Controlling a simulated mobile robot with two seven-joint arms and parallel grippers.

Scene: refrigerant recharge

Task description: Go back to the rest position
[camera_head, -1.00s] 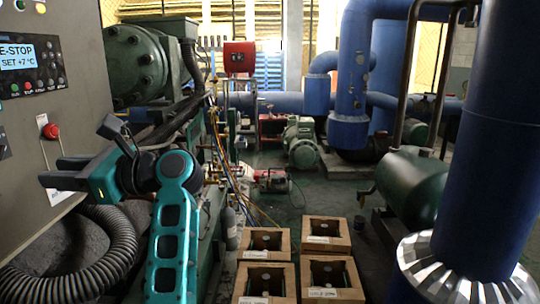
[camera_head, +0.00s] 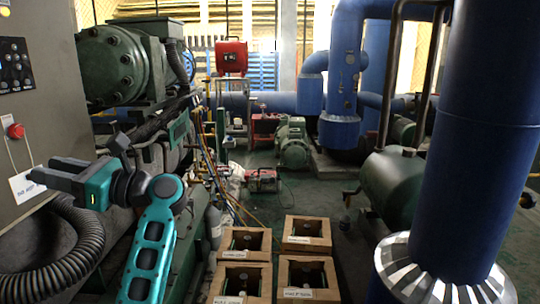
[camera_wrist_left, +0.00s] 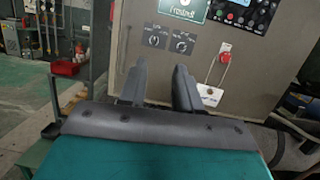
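My left gripper (camera_head: 50,173) is at the left of the head view, in front of the grey control cabinet (camera_head: 40,105). Its two dark fingers point left toward the cabinet and stand apart with nothing between them. In the left wrist view the fingers (camera_wrist_left: 160,88) are also apart and empty, with the cabinet face (camera_wrist_left: 225,90) beyond them. I cannot tell whether they touch the cabinet; they appear clear of it. My right gripper is in neither view.
The cabinet carries a red button (camera_head: 15,131) with a white tag. A ribbed black hose (camera_head: 75,262) curves below my left arm. Open cardboard boxes (camera_head: 307,233) stand on the floor ahead. A thick blue pipe (camera_head: 485,140) rises at the right. Some green floor is clear beyond the boxes.

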